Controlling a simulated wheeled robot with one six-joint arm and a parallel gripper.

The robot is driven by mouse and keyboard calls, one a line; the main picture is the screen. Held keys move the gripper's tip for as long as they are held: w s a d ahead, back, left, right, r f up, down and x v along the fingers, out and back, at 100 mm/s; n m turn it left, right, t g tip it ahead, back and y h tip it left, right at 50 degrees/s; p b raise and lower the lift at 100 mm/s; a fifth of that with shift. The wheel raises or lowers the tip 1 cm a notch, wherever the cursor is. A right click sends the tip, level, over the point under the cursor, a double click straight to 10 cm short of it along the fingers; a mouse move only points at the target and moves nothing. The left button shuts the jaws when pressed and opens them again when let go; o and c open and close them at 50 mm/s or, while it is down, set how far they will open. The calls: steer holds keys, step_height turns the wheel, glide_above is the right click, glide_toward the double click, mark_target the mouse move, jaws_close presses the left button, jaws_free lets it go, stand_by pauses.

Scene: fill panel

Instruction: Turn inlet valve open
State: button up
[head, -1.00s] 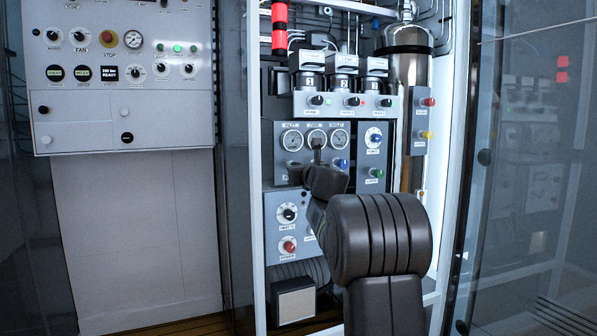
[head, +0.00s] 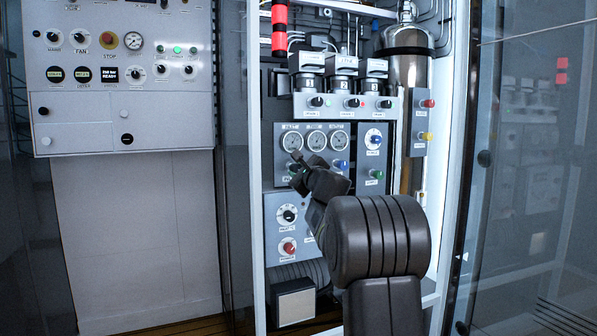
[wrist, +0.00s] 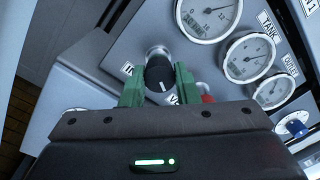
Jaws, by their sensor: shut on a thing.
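The inlet valve knob (wrist: 160,73) is black with a white pointer line and sits on a pale round base on the grey panel. A partly covered label beside it begins with "IN". My gripper (wrist: 158,84) has its two green fingers on either side of the knob, shut on it. In the wrist view the panel looks tilted, and the pointer line aims down toward the gripper body. In the head view my gripper (head: 297,160) is in front of the panel's lower left part, below the gauges, and the knob cannot be made out there.
Several gauges (head: 316,140) sit just above the gripper. A blue knob (head: 341,164) and a red knob (wrist: 207,99) are close on the right. A dial (head: 288,215) and red button (head: 288,247) are below. A white frame post (head: 255,200) stands left.

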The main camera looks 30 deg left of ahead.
steer(key=shift+f, duration=0.15)
stand_by(0.3)
steer(key=o, duration=1)
steer(key=v, duration=1.3)
steer(key=shift+s+d, duration=0.2)
steer(key=shift+d, duration=0.15)
